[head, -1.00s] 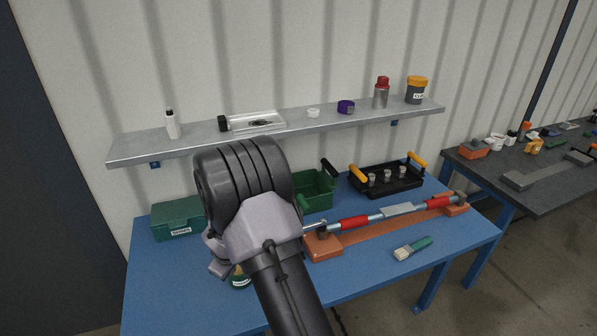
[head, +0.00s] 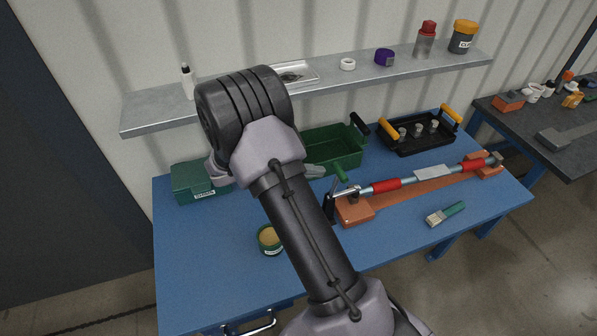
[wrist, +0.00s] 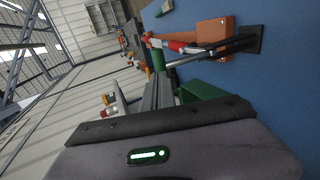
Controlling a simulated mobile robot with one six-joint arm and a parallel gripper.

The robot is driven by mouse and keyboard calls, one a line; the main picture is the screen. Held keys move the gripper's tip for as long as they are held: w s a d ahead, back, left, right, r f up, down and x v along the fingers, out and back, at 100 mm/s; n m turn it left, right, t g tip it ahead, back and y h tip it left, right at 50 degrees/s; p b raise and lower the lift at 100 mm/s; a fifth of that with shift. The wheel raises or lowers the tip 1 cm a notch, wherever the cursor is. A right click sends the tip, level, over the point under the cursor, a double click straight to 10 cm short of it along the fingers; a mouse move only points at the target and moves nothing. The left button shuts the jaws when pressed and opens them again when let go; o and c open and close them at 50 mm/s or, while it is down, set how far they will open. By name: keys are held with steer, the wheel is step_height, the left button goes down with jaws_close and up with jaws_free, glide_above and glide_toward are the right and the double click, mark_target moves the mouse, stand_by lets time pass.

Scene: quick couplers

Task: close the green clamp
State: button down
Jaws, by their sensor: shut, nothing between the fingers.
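A silver pipe with red bands (head: 387,185) lies along an orange base (head: 357,212) on the blue table. At its left end is a metal clamp fitting (head: 345,193) with a dark upright part (head: 331,206). A green handle-like piece (head: 341,172), seemingly the green clamp's lever, sits just above this end, raised off the pipe. My gripper (head: 321,171) is shut and empty, its tips close to the green piece; I cannot tell whether they touch. In the wrist view, the grey fingers (wrist: 160,78) point toward a small green piece (wrist: 158,59) near the pipe (wrist: 172,46).
A green open crate (head: 330,148) stands behind my gripper, and a black tray (head: 425,147) with yellow handles stands right of it. A green box (head: 196,184), a small jar (head: 269,240) and a brush (head: 446,214) are also on the table. A shelf (head: 160,117) runs above.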

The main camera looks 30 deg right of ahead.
mark_target(337, 172)
steer(key=shift+b+x, duration=0.35)
steer(key=shift+x, duration=1.9)
steer(key=shift+s+d+f+b, duration=0.1)
steer(key=shift+d+f+b, duration=0.25)
steer(key=shift+b, duration=0.3)
steer(key=shift+r, duration=0.25)
